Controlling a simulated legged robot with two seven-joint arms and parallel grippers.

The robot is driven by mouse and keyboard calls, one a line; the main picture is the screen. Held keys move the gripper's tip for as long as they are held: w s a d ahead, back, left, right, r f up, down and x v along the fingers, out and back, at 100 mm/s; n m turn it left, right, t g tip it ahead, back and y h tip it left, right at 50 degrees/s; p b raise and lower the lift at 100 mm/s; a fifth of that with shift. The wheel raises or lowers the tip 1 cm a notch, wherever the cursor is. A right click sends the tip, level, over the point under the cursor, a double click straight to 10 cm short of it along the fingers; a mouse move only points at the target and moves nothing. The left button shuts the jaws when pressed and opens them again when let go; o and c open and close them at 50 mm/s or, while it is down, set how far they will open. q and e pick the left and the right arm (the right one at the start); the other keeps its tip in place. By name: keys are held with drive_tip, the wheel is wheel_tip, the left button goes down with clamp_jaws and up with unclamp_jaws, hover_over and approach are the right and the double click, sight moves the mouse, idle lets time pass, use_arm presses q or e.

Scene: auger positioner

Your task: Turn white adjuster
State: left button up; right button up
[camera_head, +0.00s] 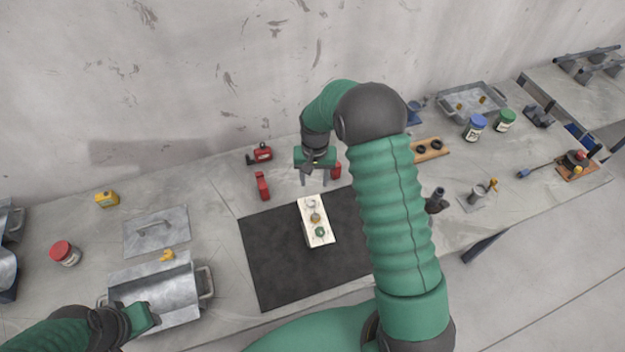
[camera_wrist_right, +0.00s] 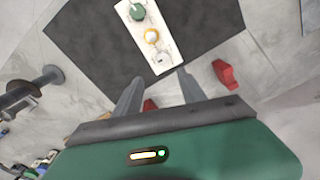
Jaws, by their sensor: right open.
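A white block (camera_head: 325,238) stands on a dark mat (camera_head: 270,265) and carries a row of three round adjusters. The white adjuster (camera_head: 311,203) is at the far end, a yellow one (camera_head: 315,217) is in the middle, and a green one (camera_head: 319,232) is at the near end. My right gripper (camera_head: 315,181) is open and empty, beyond the block's far end. In the right wrist view the white adjuster (camera_wrist_right: 162,58) lies just ahead of the open fingertips (camera_wrist_right: 158,76), apart from them. My left gripper (camera_head: 148,316) is at the lower left, its fingers unclear.
Red parts (camera_head: 262,186) lie beside and beyond the mat. A metal bin (camera_head: 150,285) stands near my left gripper, with a handled metal lid (camera_head: 155,230) behind it. Jars, a tray (camera_head: 470,102) and tools fill the right side. A wall closes the back.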

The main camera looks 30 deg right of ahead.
wheel_tip(320, 180, up, 9)
drive_tip(key=p, duration=0.5)
drive_tip(key=shift+a+f+p, duration=0.15)
drive_tip(key=shift+a+p, duration=0.05)
drive_tip(key=shift+p, duration=0.15)
drive_tip(key=shift+a, duration=0.1)
drive_tip(key=shift+a, duration=0.15)
